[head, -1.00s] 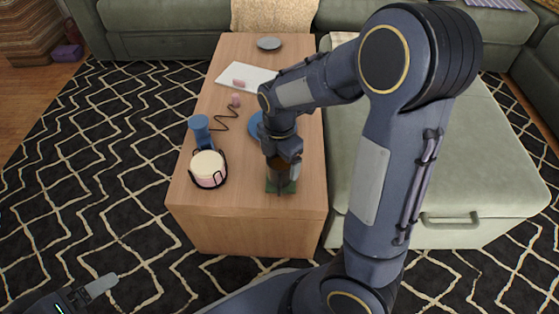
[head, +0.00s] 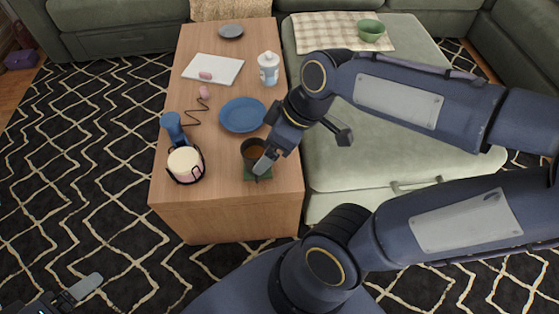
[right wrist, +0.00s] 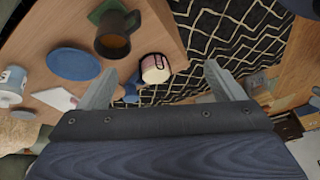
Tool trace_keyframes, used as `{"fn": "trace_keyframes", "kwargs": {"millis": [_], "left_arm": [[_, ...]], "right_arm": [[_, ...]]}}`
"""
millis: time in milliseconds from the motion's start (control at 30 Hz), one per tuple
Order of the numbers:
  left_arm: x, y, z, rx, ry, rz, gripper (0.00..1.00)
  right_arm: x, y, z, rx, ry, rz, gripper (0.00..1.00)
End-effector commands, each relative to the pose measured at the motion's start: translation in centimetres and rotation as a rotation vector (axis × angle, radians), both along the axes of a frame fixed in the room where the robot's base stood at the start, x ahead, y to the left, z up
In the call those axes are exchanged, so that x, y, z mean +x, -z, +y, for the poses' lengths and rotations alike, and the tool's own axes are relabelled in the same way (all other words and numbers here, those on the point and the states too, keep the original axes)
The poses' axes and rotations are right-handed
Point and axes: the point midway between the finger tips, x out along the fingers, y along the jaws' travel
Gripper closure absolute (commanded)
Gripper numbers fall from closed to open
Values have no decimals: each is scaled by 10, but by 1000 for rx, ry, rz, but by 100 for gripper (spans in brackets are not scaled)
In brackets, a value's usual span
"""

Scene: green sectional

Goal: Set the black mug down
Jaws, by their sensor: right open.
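The black mug (head: 253,149), with brown contents, stands upright on a green coaster (head: 262,177) near the front of the wooden table. In the right wrist view the mug (right wrist: 112,45) is left of the fingers, with part of the coaster (right wrist: 98,14) behind it. My right gripper (head: 303,149) is open and empty, with one finger in front of the mug's lower right side in the head view. Whether that finger touches the mug is unclear. My left gripper (head: 84,288) is low at the left, away from the table; its jaw opening is unclear.
On the table (head: 220,215) are a blue plate (head: 242,115), a white candle-like jar in a black holder (head: 185,163), a blue cup-like thing (head: 172,127), a white-blue container (head: 268,67) and a white board (head: 212,69). A green ottoman (head: 350,165) stands to the right.

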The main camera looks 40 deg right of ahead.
Motion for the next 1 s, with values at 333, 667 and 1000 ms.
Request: {"fn": "trace_keyframes", "kwargs": {"millis": [333, 667, 1000], "left_arm": [[0, 0, 0, 0, 0, 0, 15], [0, -1, 0, 0, 0, 0, 15], [0, -78, 0, 0, 0, 0, 15]], "right_arm": [[-54, -2, 17, 271, 628, 29, 12], [-54, -3, 18, 280, 646, 33, 12], [-54, -80, 18, 279, 645, 33, 12]]}}
